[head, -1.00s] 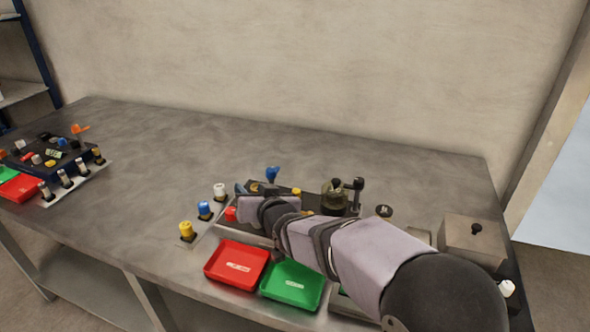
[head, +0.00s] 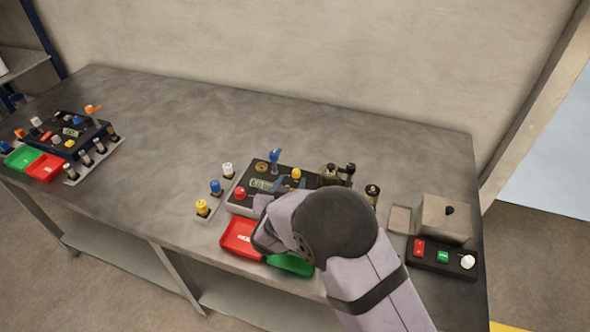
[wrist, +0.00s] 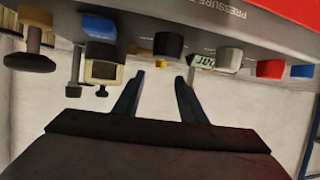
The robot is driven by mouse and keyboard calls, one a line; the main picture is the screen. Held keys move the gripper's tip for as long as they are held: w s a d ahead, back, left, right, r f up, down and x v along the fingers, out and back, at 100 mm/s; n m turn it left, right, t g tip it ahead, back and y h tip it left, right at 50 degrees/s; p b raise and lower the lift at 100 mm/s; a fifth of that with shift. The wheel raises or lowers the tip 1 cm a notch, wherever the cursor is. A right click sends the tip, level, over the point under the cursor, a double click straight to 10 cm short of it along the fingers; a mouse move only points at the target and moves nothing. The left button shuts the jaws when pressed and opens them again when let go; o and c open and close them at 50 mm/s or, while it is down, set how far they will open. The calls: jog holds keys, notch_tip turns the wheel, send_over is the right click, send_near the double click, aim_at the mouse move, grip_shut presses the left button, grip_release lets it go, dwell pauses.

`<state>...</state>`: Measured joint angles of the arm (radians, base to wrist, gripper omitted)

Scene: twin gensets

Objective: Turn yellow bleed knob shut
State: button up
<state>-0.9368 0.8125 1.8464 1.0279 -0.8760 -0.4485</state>
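The yellow bleed knob (head: 296,174) stands on the dark top of the near panel (head: 236,207), close to the middle, in the head view. In the head view my arm hides most of the gripper and the panel's front.
A blue lever (head: 274,156) and a red knob (head: 240,193) stand on the panel. A red tray (head: 236,238) and green tray (head: 290,264) lie in front, partly under my arm. Capped posts stand left; a grey box (head: 446,218) stands right. A second panel (head: 68,130) is far left.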

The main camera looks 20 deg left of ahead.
aim_at(296, 171)
jog(key=shift+p+x, duration=1.3)
jog(key=shift+x, duration=2.35)
grip_shut()
